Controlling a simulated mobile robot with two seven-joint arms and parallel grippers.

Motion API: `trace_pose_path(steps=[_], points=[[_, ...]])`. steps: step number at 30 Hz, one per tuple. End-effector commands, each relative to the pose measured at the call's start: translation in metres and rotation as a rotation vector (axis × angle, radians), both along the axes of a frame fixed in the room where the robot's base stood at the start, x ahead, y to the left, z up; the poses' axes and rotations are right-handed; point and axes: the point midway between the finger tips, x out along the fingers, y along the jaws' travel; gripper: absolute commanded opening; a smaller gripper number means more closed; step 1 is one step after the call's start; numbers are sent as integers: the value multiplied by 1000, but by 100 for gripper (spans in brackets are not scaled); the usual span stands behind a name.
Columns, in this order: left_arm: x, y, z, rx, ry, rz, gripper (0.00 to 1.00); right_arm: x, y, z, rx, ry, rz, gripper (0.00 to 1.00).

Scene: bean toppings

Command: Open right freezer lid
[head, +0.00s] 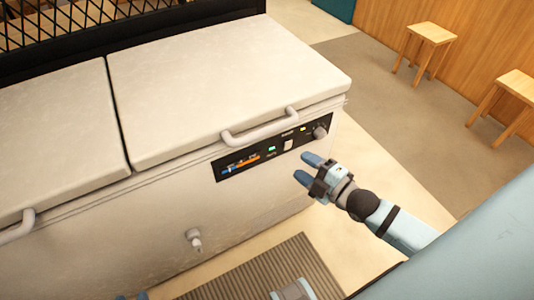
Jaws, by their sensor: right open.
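The right freezer lid (215,75) is a pale, flat slab lying shut on the chest freezer (140,225). Its curved handle (260,127) is on the front edge, above the control panel. My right gripper (308,169) is open and empty, with its blue fingers apart. It is in front of the freezer, lower and to the right of the handle, and not touching it. Only blue tips of what seems to be my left gripper (132,297) show at the bottom edge, so its state is unclear.
The left freezer lid (60,135) is also shut, with its handle (17,227) at the left edge. A black panel with a knob (320,132) and a drain tap (194,240) are on the freezer front. Wooden stools (433,34) stand at the upper right. A striped mat (265,275) lies in front.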

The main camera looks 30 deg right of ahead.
Motion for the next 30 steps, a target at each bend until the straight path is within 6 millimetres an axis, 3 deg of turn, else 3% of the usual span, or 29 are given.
trace_pose_path(steps=[1,6,17,30], points=[[1,-2,-28,-6,-6,-2,43,6,-6,-19,-73,-71,14,51],[2,-5,-47,-20,-15,-7,43,15,-18,-16,-257,-250,33,51],[2,-7,-48,-29,-21,-10,43,32,-17,-4,-340,-337,32,51],[3,-8,-50,-40,-33,-12,43,106,14,10,-339,-335,32,51]])
